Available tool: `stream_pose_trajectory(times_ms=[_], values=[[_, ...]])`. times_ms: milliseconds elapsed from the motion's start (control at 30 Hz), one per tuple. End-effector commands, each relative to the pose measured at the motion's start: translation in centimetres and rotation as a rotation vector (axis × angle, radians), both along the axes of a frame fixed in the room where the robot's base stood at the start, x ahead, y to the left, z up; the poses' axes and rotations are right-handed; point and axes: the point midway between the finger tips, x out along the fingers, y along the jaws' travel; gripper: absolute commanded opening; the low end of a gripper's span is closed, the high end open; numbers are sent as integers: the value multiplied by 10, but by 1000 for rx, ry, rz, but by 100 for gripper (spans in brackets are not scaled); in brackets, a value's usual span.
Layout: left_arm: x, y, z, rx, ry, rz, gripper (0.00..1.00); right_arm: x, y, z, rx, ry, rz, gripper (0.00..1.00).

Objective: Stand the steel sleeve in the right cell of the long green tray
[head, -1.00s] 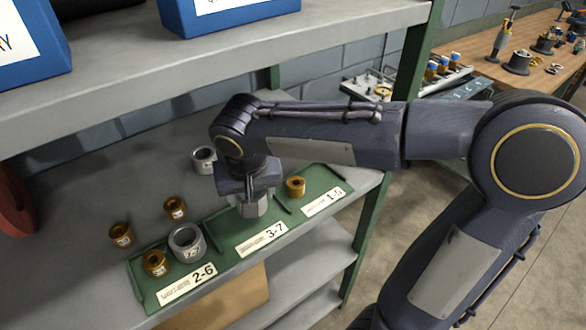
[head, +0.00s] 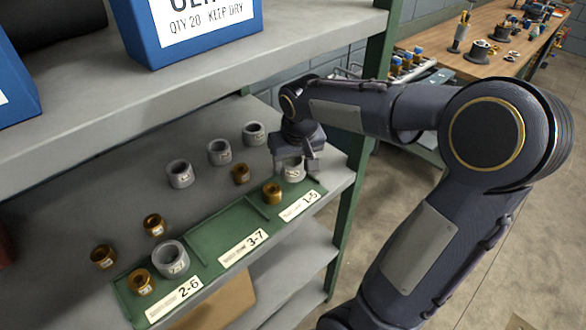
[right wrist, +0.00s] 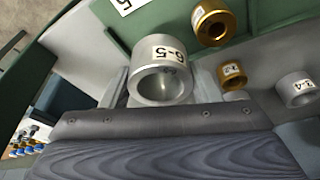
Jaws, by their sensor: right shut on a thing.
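The long green tray (head: 200,240) lies along the shelf's front edge, with cells labelled 2-6, 3-7 and 1-5. My right gripper (head: 294,162) is shut on a steel sleeve (head: 293,174) at the back of the right cell. In the right wrist view the sleeve (right wrist: 160,80) shows its open end and a label. I cannot tell whether it touches the tray. A brass bushing (head: 272,193) stands in the right cell, left of the held sleeve. The left cell holds another steel sleeve (head: 171,259) and a brass bushing (head: 140,282). The middle cell is empty. My left gripper is not in view.
Behind the tray stand steel sleeves (head: 180,174), (head: 219,152), (head: 253,134) and brass bushings (head: 241,174), (head: 154,225), (head: 103,257). A green shelf post (head: 352,165) is close right of my gripper. An upper shelf (head: 230,65) with blue bins overhangs.

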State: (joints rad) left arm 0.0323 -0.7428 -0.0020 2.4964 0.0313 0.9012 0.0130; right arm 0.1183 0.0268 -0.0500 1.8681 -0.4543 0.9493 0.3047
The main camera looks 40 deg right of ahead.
Motion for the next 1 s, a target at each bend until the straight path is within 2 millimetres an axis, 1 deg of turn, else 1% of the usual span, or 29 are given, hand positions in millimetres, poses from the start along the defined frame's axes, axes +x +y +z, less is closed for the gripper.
stream_pose_trajectory(times_ms=[67,200,300,567,667,700,767,1000], values=[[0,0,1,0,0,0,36,0,-1,-6,0,1,0,14],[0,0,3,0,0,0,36,0,-1,-25,0,2,0,14],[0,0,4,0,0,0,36,0,-1,-33,0,-1,0,14],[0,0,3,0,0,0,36,1,-1,-34,-1,-3,0,14],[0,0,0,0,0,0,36,1,-1,-37,-1,-3,0,14],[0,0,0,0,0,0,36,0,0,-38,0,0,0,57],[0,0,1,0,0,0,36,0,0,-37,0,0,0,65],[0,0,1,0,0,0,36,0,0,-37,0,0,0,65]])
